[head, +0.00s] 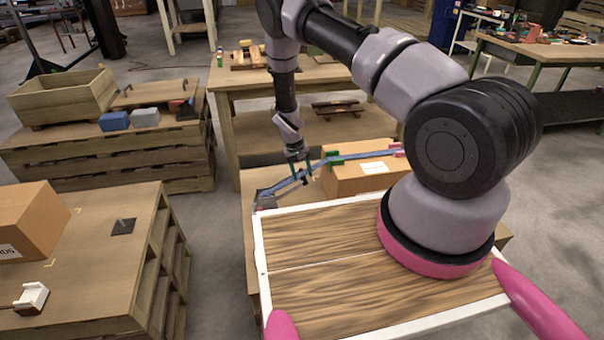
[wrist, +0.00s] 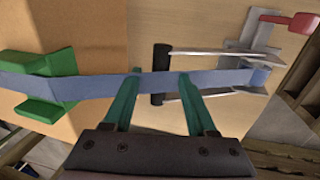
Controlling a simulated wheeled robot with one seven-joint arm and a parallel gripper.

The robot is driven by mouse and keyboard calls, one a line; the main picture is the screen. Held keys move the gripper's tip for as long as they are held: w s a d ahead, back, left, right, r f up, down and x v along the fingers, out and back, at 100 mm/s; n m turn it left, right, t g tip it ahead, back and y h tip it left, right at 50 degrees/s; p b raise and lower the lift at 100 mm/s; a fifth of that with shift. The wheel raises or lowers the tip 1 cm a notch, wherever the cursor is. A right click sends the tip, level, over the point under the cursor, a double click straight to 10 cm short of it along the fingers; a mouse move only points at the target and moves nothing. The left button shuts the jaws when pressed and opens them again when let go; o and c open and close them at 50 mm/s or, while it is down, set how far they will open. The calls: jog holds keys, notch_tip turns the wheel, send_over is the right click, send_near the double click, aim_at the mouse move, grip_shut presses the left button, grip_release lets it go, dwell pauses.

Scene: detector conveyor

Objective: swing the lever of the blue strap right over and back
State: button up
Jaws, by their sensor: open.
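The blue strap (head: 348,155) runs over a cardboard box (head: 362,181) down to a metal ratchet (head: 265,199) at its left. In the wrist view the strap (wrist: 90,87) crosses the picture to the ratchet (wrist: 250,48) at right. Its lever (wrist: 215,52) has two metal side arms and a black grip (wrist: 160,58); it points left, toward my gripper. My gripper (wrist: 160,74) is open, its green fingertips on either side of the grip, over the strap. Contact cannot be told. In the head view my gripper (head: 301,168) is above the strap.
A green corner guard (wrist: 45,85) sits under the strap on the box edge; a pink one (head: 398,149) is at the far edge. A red-handled part (wrist: 290,22) lies by the ratchet. A white-rimmed wooden deck (head: 258,250) is in front. A pallet table (head: 110,250) stands left.

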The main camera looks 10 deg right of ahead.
grip_shut()
dwell(1.4)
